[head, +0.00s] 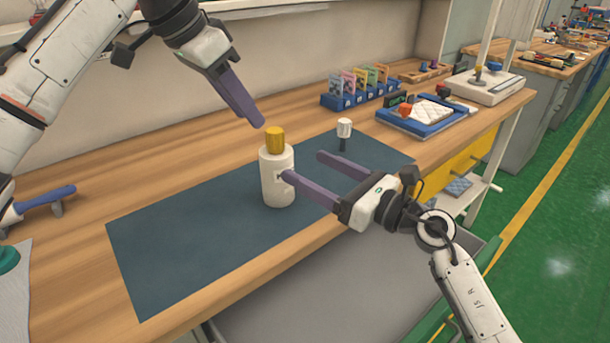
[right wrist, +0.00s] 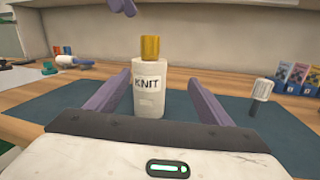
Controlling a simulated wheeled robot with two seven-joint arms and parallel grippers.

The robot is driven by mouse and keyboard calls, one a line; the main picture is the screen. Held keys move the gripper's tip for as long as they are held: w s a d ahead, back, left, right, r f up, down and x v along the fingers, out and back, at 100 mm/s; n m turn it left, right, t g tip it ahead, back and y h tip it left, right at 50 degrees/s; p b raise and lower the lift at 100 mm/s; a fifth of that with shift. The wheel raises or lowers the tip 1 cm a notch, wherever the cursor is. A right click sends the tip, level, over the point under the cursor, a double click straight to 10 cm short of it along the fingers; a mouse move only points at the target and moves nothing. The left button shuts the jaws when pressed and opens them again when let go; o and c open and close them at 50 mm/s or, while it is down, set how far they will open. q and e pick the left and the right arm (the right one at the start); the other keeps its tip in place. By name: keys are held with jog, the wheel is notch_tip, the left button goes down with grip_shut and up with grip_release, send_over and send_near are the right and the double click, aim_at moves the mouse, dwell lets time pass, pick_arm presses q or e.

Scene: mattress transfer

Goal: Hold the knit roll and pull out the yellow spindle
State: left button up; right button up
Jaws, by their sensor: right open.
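The white knit roll (head: 272,187) stands upright on the dark mat. The yellow spindle (head: 275,140) sticks up from its top. In the right wrist view the roll (right wrist: 150,112) shows its KNIT label, with the yellow spindle (right wrist: 150,48) above. My right gripper (head: 303,167) is open and low, to the right of the roll. In its wrist view the roll appears between the two fingers; contact cannot be told. My left gripper (head: 259,122) hangs above and slightly left of the spindle, apart from it. Its fingers look close together, their gap unclear.
The dark mat (head: 180,250) lies on the wooden table (head: 85,260). A white-headed spindle (head: 344,129) stands at the mat's back right. A blue card rack (head: 350,97) and a blue tray (head: 395,125) stand further right. A blue-handled tool (head: 45,198) lies left.

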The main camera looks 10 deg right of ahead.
aim_at(264, 159)
jog(key=shift+s+a+f+n+g, duration=0.1)
jog(key=shift+a+f+n+g, duration=0.1)
jog(key=shift+a+n+g, duration=0.3)
jog(key=shift+s+a+f+n+g, duration=0.15)
jog(key=shift+a+n, duration=0.15)
jog(key=shift+a, duration=0.35)
jog(key=x, duration=1)
jog(key=shift+w, duration=0.1)
